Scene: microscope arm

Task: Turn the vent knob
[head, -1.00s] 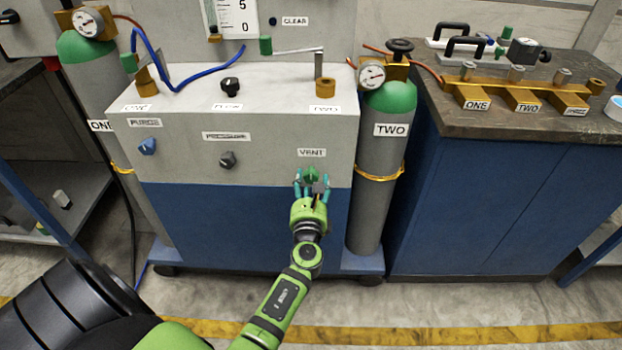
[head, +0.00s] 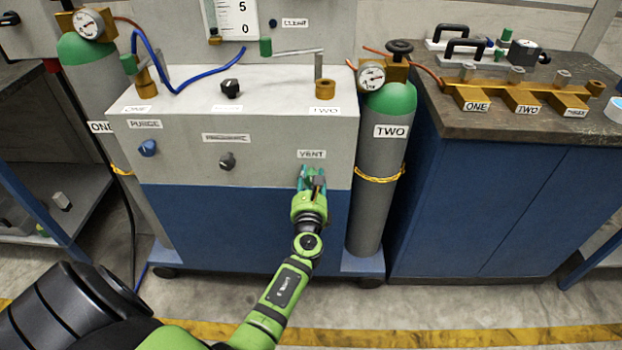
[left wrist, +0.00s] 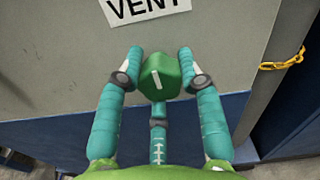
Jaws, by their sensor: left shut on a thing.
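The green vent knob (left wrist: 161,77) sits on the panel face just below the VENT label (head: 311,154), and the label also shows in the left wrist view (left wrist: 145,8). A white mark on the knob runs nearly upright, slightly tilted. My left gripper (head: 312,180) is at the knob, with teal fingers around it. In the left wrist view, a finger of the gripper (left wrist: 160,82) stands on each side of the knob and a third is below it. The gripper is shut on the knob. In the head view the gripper mostly hides the knob. My right gripper is not in view.
The panel also has a blue PURGE knob (head: 147,148) and a dark pressure knob (head: 227,161), left of the gripper. A grey cylinder marked TWO (head: 372,210) with a yellow chain stands close on the right. The floor (head: 420,300) in front is clear.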

